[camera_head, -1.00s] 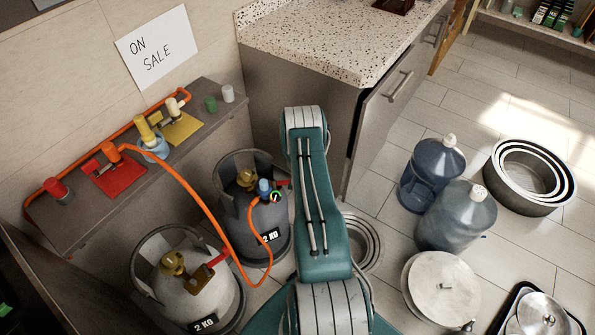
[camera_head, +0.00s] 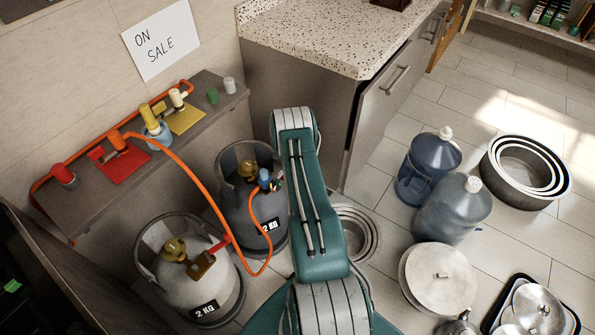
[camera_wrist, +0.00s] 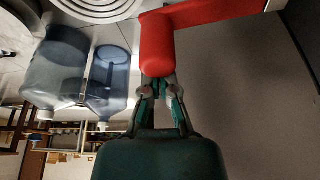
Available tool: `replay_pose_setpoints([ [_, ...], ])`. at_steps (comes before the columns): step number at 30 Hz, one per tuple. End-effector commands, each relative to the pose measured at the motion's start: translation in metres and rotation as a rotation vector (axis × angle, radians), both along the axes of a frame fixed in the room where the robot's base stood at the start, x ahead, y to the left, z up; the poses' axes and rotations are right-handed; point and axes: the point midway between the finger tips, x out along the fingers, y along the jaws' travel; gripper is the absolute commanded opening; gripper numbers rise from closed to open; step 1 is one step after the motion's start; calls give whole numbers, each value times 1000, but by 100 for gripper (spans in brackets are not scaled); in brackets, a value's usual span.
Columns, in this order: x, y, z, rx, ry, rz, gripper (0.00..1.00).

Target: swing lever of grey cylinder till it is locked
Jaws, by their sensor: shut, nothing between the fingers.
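The grey cylinder (camera_head: 240,207) stands on the floor left of my arm, with a brass valve, a blue-topped regulator (camera_head: 265,180) and an orange hose. Its red lever shows only in part beside my arm in the head view. In the wrist view a large red lever (camera_wrist: 205,18) has an arm running right and a bent end pointing down at my fingers. My gripper (camera_wrist: 160,82) is shut and empty, its tips at or very near that bent end; I cannot tell if they touch. In the head view my arm hides the gripper.
A pale cylinder (camera_head: 185,262) with its own red lever stands front left. The orange hose (camera_head: 200,200) loops from the shelf (camera_head: 200,110) to the grey cylinder. A counter (camera_head: 310,35) is behind; water jugs (camera_head: 452,210) and pans stand on the right.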

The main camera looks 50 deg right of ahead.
Motion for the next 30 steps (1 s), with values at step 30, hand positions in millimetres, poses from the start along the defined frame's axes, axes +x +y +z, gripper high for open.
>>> replay_pose_setpoints([
  [30, -5, 3, 0, 0, 0, 8, 0],
])
